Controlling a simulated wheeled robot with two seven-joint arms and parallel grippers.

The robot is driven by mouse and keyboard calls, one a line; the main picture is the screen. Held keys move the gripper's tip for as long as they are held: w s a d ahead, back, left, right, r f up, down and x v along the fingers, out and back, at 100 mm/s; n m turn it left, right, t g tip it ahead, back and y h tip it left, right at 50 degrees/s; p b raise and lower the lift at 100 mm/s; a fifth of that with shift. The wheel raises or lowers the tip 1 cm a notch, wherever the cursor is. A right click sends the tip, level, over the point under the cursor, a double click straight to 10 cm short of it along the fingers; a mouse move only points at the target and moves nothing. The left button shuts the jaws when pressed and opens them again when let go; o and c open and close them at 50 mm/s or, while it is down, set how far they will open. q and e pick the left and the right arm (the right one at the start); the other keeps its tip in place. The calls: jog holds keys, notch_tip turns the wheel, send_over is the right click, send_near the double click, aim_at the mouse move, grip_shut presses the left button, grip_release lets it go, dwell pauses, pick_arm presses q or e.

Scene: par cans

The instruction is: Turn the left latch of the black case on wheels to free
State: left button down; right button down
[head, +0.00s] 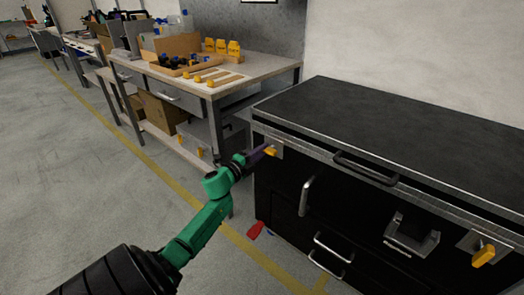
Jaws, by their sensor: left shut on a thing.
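The black case (400,140) stands at the right, with a metal-edged lid on top. Its left latch (271,151) is a yellow handle on a grey plate near the case's left front corner, just under the lid edge. My left gripper (266,151), at the end of the green arm, is shut on this latch and partly hides it. A second yellow latch (483,256) sits on a plate at the right of the front face and hangs down at a slant. My right gripper is not in view.
The case front has a black lid handle (365,168), silver handles (307,196) and a recessed catch (411,235). A red thing (255,230) shows low by the case. A workbench (255,75) with parts stands behind. Floor at the left is clear.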

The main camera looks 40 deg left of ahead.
pick_arm(q)
jog(key=shift+f, duration=0.1)
jog(key=c, duration=0.8)
grip_release()
jog(key=shift+s, duration=0.1)
jog(key=s+p, duration=0.2)
jog(key=s, duration=1.2)
jog(key=shift+s+d, duration=0.15)
jog(key=shift+s, duration=0.05)
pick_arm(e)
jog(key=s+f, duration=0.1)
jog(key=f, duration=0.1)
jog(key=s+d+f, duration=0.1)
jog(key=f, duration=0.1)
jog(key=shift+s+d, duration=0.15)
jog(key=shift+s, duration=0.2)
